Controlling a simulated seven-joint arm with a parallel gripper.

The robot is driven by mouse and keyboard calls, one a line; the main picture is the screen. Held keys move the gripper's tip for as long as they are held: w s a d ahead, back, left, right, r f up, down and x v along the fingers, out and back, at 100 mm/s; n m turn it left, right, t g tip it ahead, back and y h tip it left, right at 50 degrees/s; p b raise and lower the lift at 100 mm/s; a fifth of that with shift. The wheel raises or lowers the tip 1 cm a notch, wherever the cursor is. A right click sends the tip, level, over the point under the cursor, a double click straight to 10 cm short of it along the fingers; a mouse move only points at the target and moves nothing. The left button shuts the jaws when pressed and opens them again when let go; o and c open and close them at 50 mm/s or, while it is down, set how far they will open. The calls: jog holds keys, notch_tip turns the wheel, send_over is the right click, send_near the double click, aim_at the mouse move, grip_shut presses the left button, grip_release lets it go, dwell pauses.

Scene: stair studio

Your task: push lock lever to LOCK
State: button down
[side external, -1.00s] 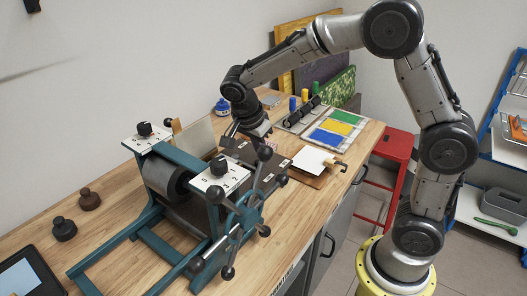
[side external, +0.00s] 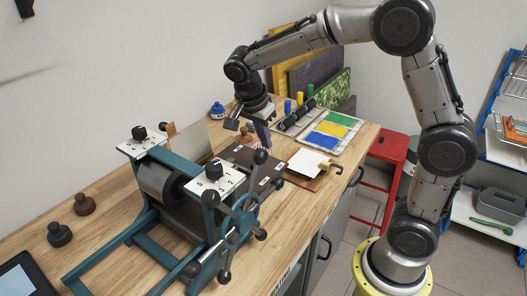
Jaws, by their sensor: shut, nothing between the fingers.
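A teal printing press (side external: 150,235) with a dark roller and a spoked handwheel (side external: 235,228) with black knobs stands on the wooden bench. Behind it lies a dark flat plate (side external: 240,154) with small pale labels near its right edge. I cannot make out the lock lever or any LOCK marking clearly; it may be small or hidden behind the wheel and my gripper. My gripper (side external: 266,146) points down over the far right part of the dark plate, fingers together and holding nothing. I cannot tell whether its tips touch anything.
White scale plates with black knobs (side external: 139,133) top the press. Right of the dark plate are white paper on a brown board (side external: 306,162) and a tray of blue, yellow and green pads (side external: 330,131). A blue bottle (side external: 217,111) stands behind.

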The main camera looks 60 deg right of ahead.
jog(key=v, duration=0.6)
jog(key=shift+w+r, duration=0.1)
jog(key=s+r+n+t+y, duration=0.1)
jog(key=s+r+t, duration=0.15)
jog(key=s, duration=0.35)
jog(key=s+r+n+t, duration=0.1)
jog(key=s+r, duration=0.3)
jog(key=s, duration=0.1)
jog(key=s+a+f+n+t+y, duration=0.2)
jog(key=s+f+n, duration=0.5)
jog(key=n, duration=0.9)
jog(key=shift+s+a+f+n+y, duration=0.35)
jog(key=shift+s+a, duration=0.5)
jog(key=shift+s, duration=0.95)
